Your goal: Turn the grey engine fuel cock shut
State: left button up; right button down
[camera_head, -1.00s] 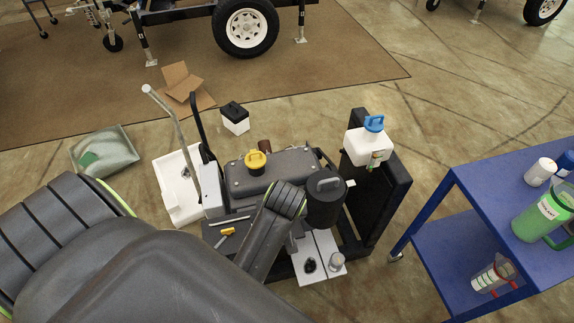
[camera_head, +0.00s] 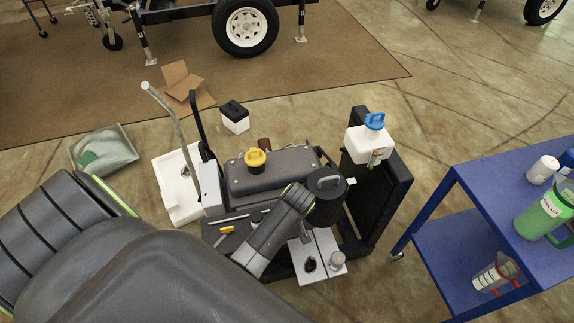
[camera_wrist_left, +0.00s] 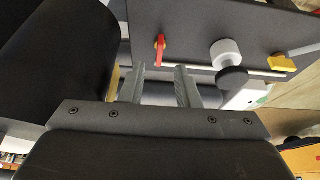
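The engine unit (camera_head: 275,172) has a dark tank with a yellow cap (camera_head: 256,158). I cannot make out a grey fuel cock for certain. In the left wrist view a red lever (camera_wrist_left: 160,46), a pale round knob (camera_wrist_left: 225,52) and a yellow handle (camera_wrist_left: 283,63) sit on or beside a dark panel. A grey bar (camera_wrist_left: 304,48) shows at the right edge. My left gripper (camera_wrist_left: 160,70) is open, its two fingers apart below the red lever, with no object visibly gripped. In the head view my arm hides this gripper. My right gripper is out of view.
A black cylinder (camera_head: 326,200) stands close beside my left arm. A white jug with a blue cap (camera_head: 371,142) stands on the right side of the black frame. A blue cart (camera_head: 455,235) stands at the right. A white tray (camera_head: 181,207) lies left of the engine.

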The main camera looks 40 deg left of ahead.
pick_arm(q)
jog(key=shift+x, duration=2.5)
grip_shut()
